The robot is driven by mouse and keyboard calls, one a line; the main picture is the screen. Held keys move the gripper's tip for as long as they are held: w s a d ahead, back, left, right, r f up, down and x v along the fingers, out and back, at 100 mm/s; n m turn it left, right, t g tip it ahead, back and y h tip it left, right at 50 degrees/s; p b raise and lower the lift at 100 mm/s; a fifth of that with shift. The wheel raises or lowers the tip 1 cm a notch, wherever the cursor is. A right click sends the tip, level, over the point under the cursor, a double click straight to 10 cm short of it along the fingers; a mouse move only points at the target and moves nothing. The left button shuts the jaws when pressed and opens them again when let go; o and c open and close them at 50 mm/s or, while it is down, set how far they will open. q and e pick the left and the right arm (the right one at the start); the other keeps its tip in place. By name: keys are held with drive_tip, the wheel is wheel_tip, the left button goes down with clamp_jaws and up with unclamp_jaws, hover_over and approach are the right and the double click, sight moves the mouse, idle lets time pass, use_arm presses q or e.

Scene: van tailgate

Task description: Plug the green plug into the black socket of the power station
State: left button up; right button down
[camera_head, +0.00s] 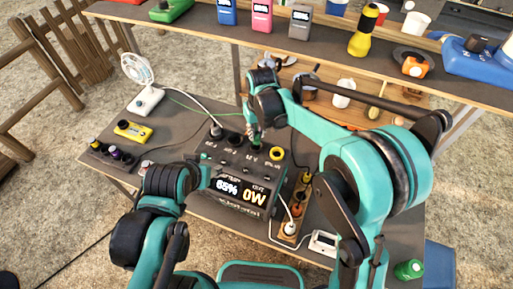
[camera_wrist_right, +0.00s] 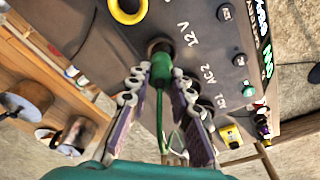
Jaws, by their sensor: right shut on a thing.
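The power station (camera_head: 238,185) is a dark box on the table, with a lit display and a row of sockets along its top. In the right wrist view, my right gripper (camera_wrist_right: 160,88) is shut on the green plug (camera_wrist_right: 161,70), a finger on each side. The plug's front end is at the black socket (camera_wrist_right: 159,46) beside the "12 V" label. How deep it sits, if at all, I cannot tell. In the head view, my right gripper (camera_head: 254,139) points down at the sockets. My left gripper (camera_head: 208,177) is beside the station's left side; its fingers are not clear.
A yellow-ringed socket (camera_head: 277,153) lies beside the black one. A dark plug (camera_head: 215,130) with a white cord stands at the station's left. A white fan (camera_head: 143,85), yellow device (camera_head: 133,131) and power strip (camera_head: 298,208) surround the station. A shelf (camera_head: 330,55) runs behind.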

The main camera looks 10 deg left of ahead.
drive_tip(key=shift+f, duration=0.15)
drive_tip(key=shift+f+b, duration=1.15)
drive_tip(key=shift+f, duration=0.3)
drive_tip(key=c, duration=1.3)
unclamp_jaws()
drive_tip(key=r, duration=0.8)
drive_tip(key=s+r, duration=0.1)
drive_tip(key=r, duration=0.3)
drive_tip(key=shift+s+d, duration=0.1)
drive_tip(key=shift+d, duration=0.25)
